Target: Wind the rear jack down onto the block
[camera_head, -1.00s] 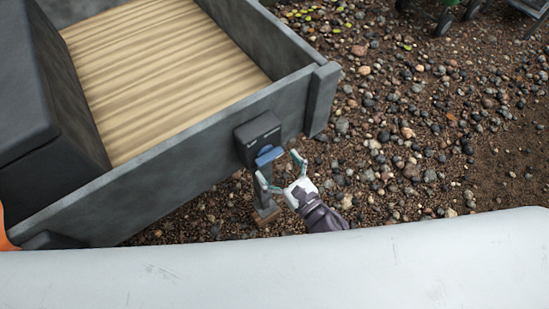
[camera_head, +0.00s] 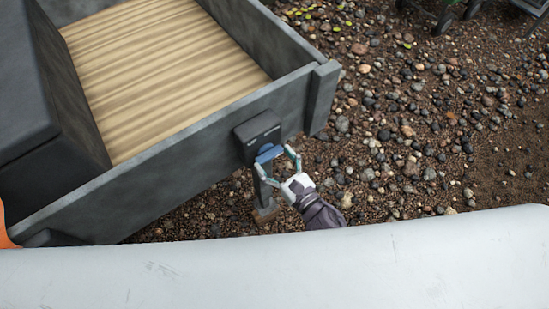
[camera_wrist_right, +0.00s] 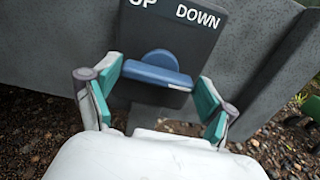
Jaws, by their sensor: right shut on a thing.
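The rear jack has a dark housing (camera_head: 257,135) on the grey box's side wall, marked UP and DOWN in the right wrist view (camera_wrist_right: 172,30). A blue knob with a flat bar (camera_wrist_right: 155,74) sticks out from the housing; it also shows in the head view (camera_head: 268,152). The jack's grey leg (camera_head: 264,190) runs down toward a brown block (camera_head: 265,216) on the gravel. I cannot tell whether leg and block touch. My left gripper is out of view.
The grey box (camera_head: 160,165) with a ribbed tan floor (camera_head: 170,70) fills the upper left. Pebbly ground (camera_head: 420,130) lies open to the right. Wheeled carts (camera_head: 446,15) stand at the top right.

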